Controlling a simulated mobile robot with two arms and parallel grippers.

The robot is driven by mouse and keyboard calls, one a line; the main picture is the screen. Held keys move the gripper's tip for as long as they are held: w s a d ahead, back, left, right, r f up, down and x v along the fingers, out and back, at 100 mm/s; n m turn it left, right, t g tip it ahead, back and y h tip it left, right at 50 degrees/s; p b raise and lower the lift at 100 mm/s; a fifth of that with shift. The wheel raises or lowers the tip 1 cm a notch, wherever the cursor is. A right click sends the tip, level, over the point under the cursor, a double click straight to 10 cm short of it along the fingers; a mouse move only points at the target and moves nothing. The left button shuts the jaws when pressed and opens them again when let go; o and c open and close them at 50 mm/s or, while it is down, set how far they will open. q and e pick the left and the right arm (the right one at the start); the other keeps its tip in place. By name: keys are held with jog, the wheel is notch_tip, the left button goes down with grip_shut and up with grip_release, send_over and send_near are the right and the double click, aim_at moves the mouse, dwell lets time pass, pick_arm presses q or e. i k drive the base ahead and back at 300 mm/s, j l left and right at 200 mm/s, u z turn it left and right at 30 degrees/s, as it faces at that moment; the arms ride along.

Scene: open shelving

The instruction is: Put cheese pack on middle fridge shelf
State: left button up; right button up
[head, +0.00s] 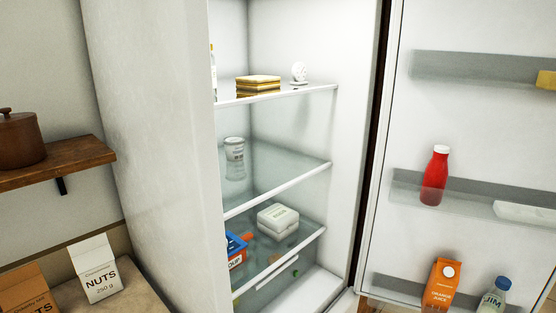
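The fridge is open and has several glass shelves. A flat yellow pack with dark bands (258,85), perhaps the cheese pack, lies on the top shelf; I cannot read a label. A yellow block (546,80) sits in the upper door rack, cut by the picture's right edge, and could also be cheese. The middle shelf (278,191) holds a white tub (234,149) at its back left; its front and right are bare. Neither of my grippers shows in the head view.
A white carton (278,221) and a blue-and-orange pack (236,246) are on the lower shelf. The open door (470,130) at right holds a red bottle (434,176), orange juice carton (441,285) and blue-capped bottle (495,294). A wooden wall shelf (60,163) juts out at left.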

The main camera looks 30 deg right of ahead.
aim_at(262, 172)
jog(key=l, duration=0.5)
jog(key=i+l+z, duration=0.15)
jog(key=l, duration=0.9)
jog(key=i+l+z, duration=0.1)
jog(key=l, duration=0.4)
jog(key=i+l+z, duration=0.1)
jog(key=l, duration=0.4)
jog(key=i+l, duration=0.1)
jog(key=l, duration=0.35)
jog(key=l+z, duration=0.05)
